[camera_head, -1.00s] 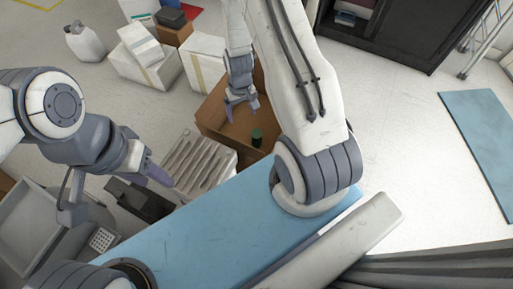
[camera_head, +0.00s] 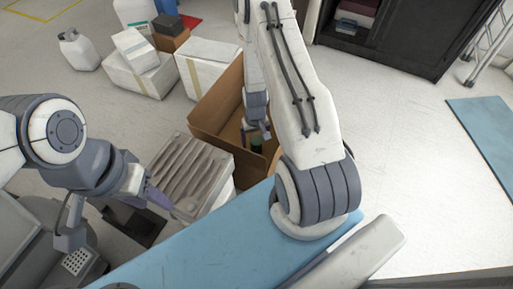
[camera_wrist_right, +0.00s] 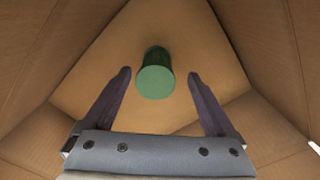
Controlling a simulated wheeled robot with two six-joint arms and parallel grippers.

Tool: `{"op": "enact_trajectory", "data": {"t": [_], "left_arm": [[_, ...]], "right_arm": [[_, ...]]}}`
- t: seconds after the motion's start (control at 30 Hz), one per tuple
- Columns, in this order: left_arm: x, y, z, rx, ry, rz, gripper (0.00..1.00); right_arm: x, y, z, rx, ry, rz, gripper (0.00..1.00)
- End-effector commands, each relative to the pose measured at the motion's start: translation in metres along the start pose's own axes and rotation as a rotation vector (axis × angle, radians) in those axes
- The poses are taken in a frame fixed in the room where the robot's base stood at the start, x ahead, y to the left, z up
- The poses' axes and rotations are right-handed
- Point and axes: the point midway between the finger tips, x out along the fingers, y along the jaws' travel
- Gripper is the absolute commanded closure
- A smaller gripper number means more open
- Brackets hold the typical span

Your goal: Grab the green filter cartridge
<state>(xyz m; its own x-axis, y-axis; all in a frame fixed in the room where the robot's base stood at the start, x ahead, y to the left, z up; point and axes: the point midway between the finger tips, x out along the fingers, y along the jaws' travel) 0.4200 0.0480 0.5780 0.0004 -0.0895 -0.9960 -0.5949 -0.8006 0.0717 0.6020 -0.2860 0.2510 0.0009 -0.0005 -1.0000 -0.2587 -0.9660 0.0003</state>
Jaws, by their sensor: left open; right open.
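The green filter cartridge (camera_wrist_right: 156,82) stands on the floor of an open cardboard box (camera_head: 208,122). In the head view the cartridge (camera_head: 256,143) is partly hidden by my right gripper (camera_head: 257,131). In the right wrist view my right gripper (camera_wrist_right: 160,75) is open, its fingertips on either side of the cartridge in the picture, with a gap on each side. I cannot tell how far the cartridge lies beyond the fingertips.
The box walls surround my right gripper closely. A grey ribbed unit (camera_head: 190,165) stands left of the box. White cartons (camera_head: 205,65) and a white jug (camera_head: 78,50) stand behind. A blue surface (camera_head: 215,240) lies in front. Open floor is at the right.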

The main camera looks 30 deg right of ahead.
Motion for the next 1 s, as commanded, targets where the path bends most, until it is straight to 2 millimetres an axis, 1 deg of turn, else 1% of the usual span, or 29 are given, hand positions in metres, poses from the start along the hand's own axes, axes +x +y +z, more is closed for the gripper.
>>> {"op": "enact_trajectory", "data": {"t": [0.03, 0.1, 0.23, 0.33, 0.53, 0.57, 0.6, 0.67, 0.7, 0.8, 1.0], "left_arm": [[0.009, -0.001, 0.001, 0.0, 0.0, 0.0, 0.5], [0.018, -0.001, 0.001, 0.0, 0.0, 0.0, 0.5], [0.033, -0.002, 0.002, 0.0, 0.0, 0.0, 0.5], [0.037, -0.003, 0.002, 0.0, 0.0, 0.0, 0.5], [0.035, -0.003, 0.002, 0.0, 0.0, 0.0, 0.5], [0.035, -0.003, 0.002, 0.0, 0.0, 0.0, 0.5], [0.035, -0.003, 0.002, 0.0, 0.0, 0.0, 0.5], [0.035, -0.003, 0.002, 0.0, 0.0, 0.0, 0.5], [0.035, -0.003, 0.002, 0.0, 0.0, 0.0, 0.5], [0.035, -0.003, 0.002, 0.0, 0.0, 0.0, 0.5], [0.035, -0.003, 0.002, 0.0, 0.0, 0.0, 0.5]], "right_arm": [[0.012, 0.002, -0.001, 0.001, -0.001, 0.0, 0.09], [0.025, 0.005, -0.003, 0.002, -0.001, 0.0, 0.09], [0.041, 0.005, -0.003, -0.001, -0.001, 0.0, 0.09], [0.044, 0.005, -0.003, -0.001, 0.0, 0.0, 0.09], [0.042, 0.005, -0.003, -0.001, -0.001, 0.0, 0.09], [0.042, 0.005, -0.003, -0.001, -0.001, 0.0, 0.13], [0.042, 0.005, -0.003, -0.001, -0.001, 0.0, 0.29], [0.042, 0.005, -0.003, -0.001, -0.001, 0.0, 0.52], [0.042, 0.005, -0.003, -0.001, -0.001, 0.0, 0.67], [0.042, 0.005, -0.003, -0.001, -0.001, 0.0, 1.0], [0.042, 0.005, -0.003, -0.001, 0.0, 0.0, 1.0]]}}
